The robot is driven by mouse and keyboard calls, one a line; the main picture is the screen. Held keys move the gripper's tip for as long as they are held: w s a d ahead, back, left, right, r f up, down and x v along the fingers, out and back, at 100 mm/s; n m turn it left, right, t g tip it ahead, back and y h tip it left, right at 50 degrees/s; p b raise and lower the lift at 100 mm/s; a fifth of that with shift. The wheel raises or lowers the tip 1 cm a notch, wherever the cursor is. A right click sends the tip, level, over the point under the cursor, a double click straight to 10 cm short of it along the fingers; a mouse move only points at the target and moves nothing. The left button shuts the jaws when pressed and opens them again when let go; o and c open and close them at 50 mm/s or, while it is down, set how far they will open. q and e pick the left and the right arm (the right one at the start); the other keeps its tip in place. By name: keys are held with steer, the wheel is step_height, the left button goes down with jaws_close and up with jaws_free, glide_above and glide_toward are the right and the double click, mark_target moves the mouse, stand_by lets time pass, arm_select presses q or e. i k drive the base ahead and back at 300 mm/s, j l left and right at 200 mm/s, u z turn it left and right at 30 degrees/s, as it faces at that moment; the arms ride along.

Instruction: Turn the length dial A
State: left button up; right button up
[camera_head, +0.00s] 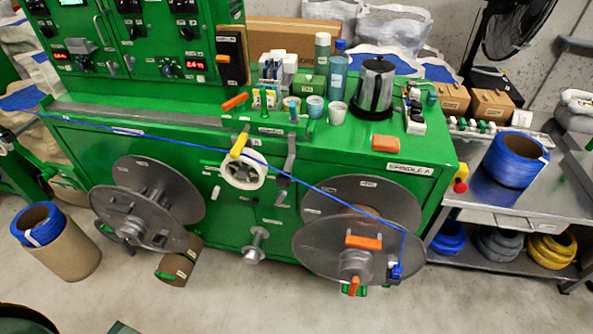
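The green control panel (150,40) stands at the upper left. A dark knob (167,68) sits on it, just left of a red-digit display (195,65). Another dark knob (86,66) sits further left, near a second lit display (62,55). The labels by the knobs are too small to read, so I cannot tell which one is length dial A. Neither of my grippers is in view, and nothing touches the knobs.
A blue cable (180,139) runs across the green machine over a white pulley (244,170) to the right spindle reel (330,240). A left reel (147,200) also sticks out in front. Cups and a kettle (374,88) stand on the machine top. The front floor is mostly clear.

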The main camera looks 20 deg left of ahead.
mark_target(168, 69)
steer(key=u, duration=1.4)
